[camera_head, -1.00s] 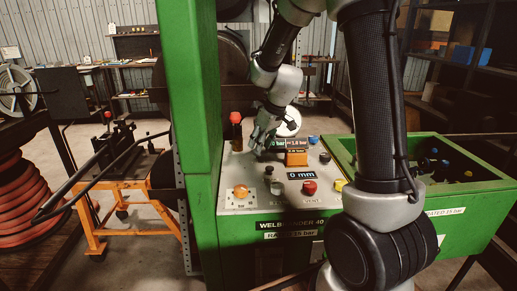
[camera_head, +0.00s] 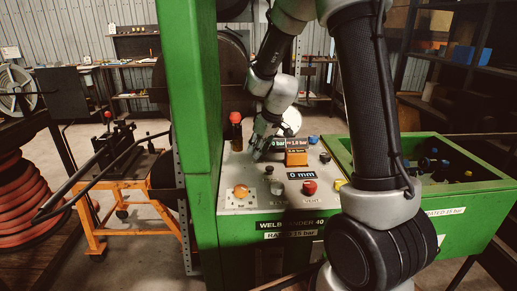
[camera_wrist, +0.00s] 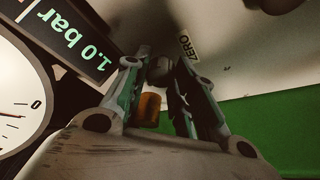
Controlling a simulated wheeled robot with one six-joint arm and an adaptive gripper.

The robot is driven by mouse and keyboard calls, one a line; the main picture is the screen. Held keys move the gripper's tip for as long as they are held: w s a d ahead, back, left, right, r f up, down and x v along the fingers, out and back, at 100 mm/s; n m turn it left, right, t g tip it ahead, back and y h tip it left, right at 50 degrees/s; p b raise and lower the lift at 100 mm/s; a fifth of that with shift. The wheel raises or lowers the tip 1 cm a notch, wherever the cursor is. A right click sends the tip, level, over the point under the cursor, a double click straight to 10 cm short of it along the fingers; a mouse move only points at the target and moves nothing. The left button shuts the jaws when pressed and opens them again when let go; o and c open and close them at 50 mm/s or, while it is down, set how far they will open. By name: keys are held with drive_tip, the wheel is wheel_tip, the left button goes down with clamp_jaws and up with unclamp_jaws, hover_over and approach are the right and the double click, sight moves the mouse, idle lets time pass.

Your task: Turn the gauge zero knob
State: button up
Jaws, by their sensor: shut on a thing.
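The gauge zero knob (camera_wrist: 160,69) is a small dark grey knob in the wrist view, beside a plate reading ZERO (camera_wrist: 186,47). My gripper (camera_wrist: 163,70) has one fingertip on each side of it and is shut on it. In the head view my gripper (camera_head: 257,152) reaches down to the back left of the grey control panel (camera_head: 225,178), and its fingers hide the knob there. The round gauge dial (camera_wrist: 15,100) is cut off at the left of the wrist view. A display beside it reads 1.0 bar (camera_wrist: 75,42).
A red-topped post (camera_head: 235,120) stands just left of my gripper. An orange block (camera_head: 296,158) and a 0 mm display (camera_head: 302,175) lie to its right. An orange knob (camera_head: 240,191) and a red knob (camera_head: 309,187) sit nearer the front. A green bin (camera_head: 400,145) is at right.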

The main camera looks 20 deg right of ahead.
drive_tip(key=m+h, duration=0.1)
drive_tip(key=m, duration=0.2)
drive_tip(key=m+h, duration=0.1)
drive_tip(key=m, duration=0.1)
drive_tip(key=shift+s+a+m, duration=0.1)
drive_tip(key=shift+m, duration=0.3)
drive_tip(key=m+h, duration=0.2)
drive_tip(key=m, duration=0.3)
drive_tip(key=shift+m, duration=0.4)
drive_tip(key=o, duration=0.7)
drive_tip(key=shift+o, duration=0.2)
